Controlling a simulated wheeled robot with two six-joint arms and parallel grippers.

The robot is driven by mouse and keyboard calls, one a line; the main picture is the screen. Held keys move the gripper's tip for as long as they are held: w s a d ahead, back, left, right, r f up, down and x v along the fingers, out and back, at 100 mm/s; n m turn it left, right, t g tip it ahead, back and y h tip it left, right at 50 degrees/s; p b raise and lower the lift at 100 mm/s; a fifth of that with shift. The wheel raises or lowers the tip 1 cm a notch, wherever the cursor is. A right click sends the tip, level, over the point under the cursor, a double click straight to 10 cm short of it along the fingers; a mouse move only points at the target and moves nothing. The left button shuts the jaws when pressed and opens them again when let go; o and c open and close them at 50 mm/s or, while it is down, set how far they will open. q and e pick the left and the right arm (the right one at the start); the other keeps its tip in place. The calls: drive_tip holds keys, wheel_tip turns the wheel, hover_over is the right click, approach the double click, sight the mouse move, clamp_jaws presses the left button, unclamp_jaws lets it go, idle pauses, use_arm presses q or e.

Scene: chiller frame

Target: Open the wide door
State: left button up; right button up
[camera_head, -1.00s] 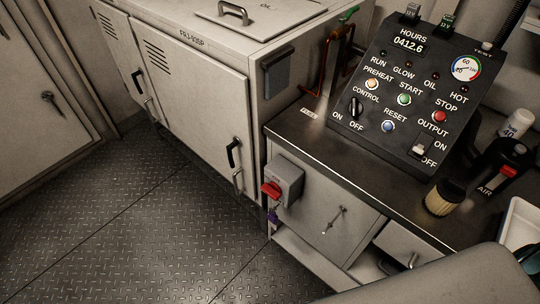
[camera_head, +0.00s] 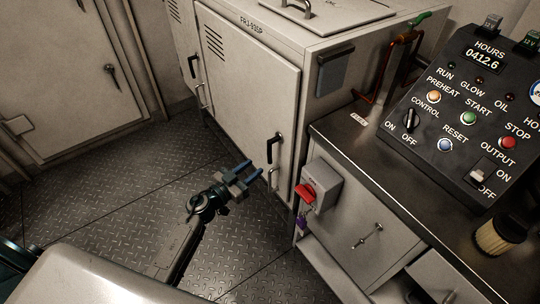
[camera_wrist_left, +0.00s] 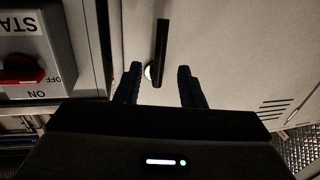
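The wide door (camera_head: 250,85) is the broad, pale front panel of the cabinet and looks shut. My left gripper (camera_head: 252,167) is open and empty in front of the door, just left of the handle in the head view. In the left wrist view, the black handle (camera_wrist_left: 162,52) stands ahead of the gap between my two spread fingers (camera_wrist_left: 158,80), with the pale door (camera_wrist_left: 225,50) behind. I see no contact. My right gripper is not in view.
A grey box with a red switch (camera_head: 306,193) juts out right of the door. A counter (camera_head: 345,142) with a control panel (camera_head: 455,110) stands on the right. A narrower door (camera_head: 184,45) is to the left. The treadplate floor (camera_head: 110,205) is clear.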

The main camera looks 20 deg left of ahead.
sight(268, 156)
use_arm(q)
drive_tip(key=x, duration=0.8)
drive_tip(key=shift+w+f+b, duration=0.1)
drive_tip(key=shift+w+b, duration=0.15)
drive_tip(key=shift+b, duration=0.05)
drive_tip(key=shift+w+d, duration=0.2)
drive_tip(key=shift+w, duration=0.05)
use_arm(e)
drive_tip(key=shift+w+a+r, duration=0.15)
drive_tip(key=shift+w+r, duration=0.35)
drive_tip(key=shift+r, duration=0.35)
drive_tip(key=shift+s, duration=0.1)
use_arm(q)
drive_tip(key=shift+c, duration=0.7)
clamp_jaws()
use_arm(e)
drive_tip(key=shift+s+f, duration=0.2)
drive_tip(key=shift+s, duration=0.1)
